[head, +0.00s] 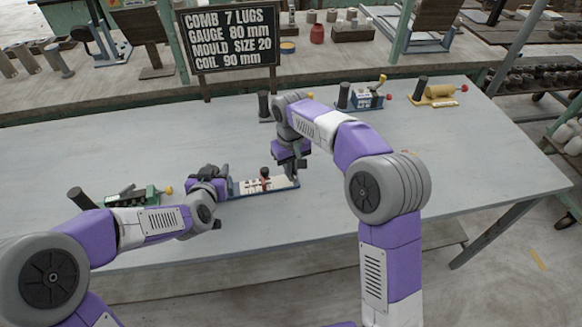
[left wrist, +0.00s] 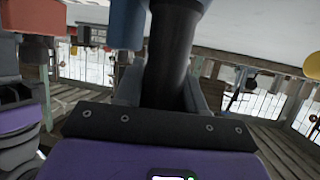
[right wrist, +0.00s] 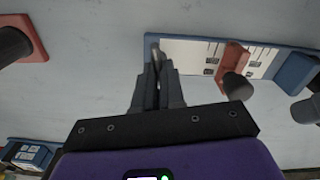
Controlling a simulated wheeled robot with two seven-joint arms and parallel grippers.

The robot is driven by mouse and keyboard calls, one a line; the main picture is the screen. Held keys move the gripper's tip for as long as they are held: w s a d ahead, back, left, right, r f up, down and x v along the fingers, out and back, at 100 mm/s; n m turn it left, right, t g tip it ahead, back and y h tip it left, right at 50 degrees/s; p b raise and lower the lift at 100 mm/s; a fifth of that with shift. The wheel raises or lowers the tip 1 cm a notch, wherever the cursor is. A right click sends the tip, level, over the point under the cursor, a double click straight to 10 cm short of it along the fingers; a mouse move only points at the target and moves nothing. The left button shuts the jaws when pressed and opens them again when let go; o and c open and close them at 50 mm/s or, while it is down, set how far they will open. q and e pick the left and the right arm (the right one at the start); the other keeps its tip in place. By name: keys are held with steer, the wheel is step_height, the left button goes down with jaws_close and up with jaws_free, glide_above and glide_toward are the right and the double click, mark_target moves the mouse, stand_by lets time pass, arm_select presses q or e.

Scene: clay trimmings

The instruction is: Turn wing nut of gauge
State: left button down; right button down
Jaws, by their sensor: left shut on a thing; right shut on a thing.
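The gauge (head: 250,187) is a blue base with a white scale and a red slider (head: 265,180) with a dark knob. In the right wrist view its scale (right wrist: 190,52) and red slider (right wrist: 231,60) show clearly. My right gripper (right wrist: 155,75) points down at the gauge's other end, shut on a small grey metal piece, apparently the wing nut, mostly hidden between the fingertips.
A black sign (head: 229,40) with white settings, including "GAUGE 80 mm", stands behind. A green tool (head: 135,196) lies left; a blue tool (head: 362,98) and a yellow tool (head: 436,93) stand at the back right.

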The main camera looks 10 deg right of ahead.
arm_select(q)
steer(key=shift+f, duration=0.2)
arm_select(e)
steer(key=c, duration=1.2)
jaws_free()
step_height(320, 180, up, 12)
steer(key=shift+r, duration=0.1)
arm_select(q)
steer(key=c, duration=0.6)
jaws_free()
steer(key=shift+r, duration=0.1)
steer(key=shift+s+r, duration=0.1)
